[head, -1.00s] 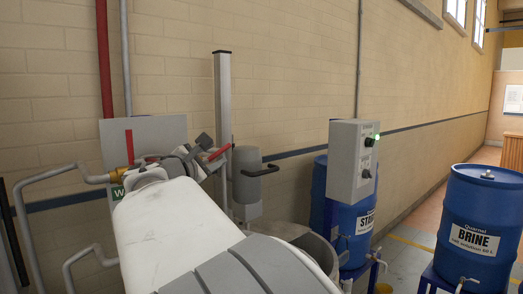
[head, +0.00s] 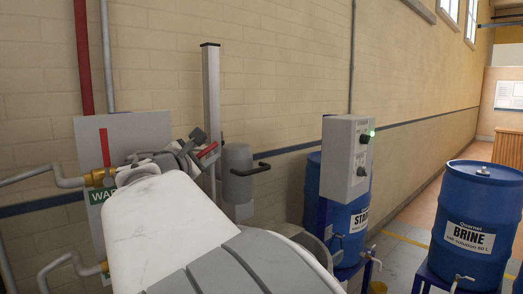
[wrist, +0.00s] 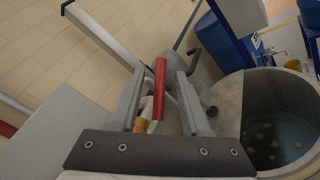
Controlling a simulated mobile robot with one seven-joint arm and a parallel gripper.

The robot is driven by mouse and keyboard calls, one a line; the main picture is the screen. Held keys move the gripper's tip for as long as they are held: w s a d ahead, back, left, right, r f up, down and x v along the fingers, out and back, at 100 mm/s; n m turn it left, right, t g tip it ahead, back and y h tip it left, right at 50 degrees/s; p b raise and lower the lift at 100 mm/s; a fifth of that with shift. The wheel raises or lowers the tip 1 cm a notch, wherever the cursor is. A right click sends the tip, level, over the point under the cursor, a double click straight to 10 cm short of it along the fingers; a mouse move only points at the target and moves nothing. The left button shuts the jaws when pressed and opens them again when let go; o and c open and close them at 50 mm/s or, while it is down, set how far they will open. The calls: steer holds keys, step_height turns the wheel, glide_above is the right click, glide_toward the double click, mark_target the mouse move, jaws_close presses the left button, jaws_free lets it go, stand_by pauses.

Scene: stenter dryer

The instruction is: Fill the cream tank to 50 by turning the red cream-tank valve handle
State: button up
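A red valve handle (wrist: 159,90) stands between the two fingers of my gripper (wrist: 161,76) in the wrist view. The fingers are apart, with gaps beside the handle, so my gripper is open around it. A brass fitting (wrist: 141,124) shows just below the handle. In the head view, a red handle end (head: 207,150) sticks out beyond my gripper (head: 196,148); my arm hides the rest. A round grey tank (wrist: 229,98) lies at the right of the wrist view, holding dark liquid with pale spots. I see no level number.
A tall metal post (head: 211,110) and a grey motor with a black handle (head: 237,172) stand just beyond my gripper. A grey control box (head: 345,158) with a green light stands farther right, near blue drums, one marked BRINE (head: 478,215). Pipes run at left.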

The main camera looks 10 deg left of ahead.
jaws_close()
stand_by(1.3)
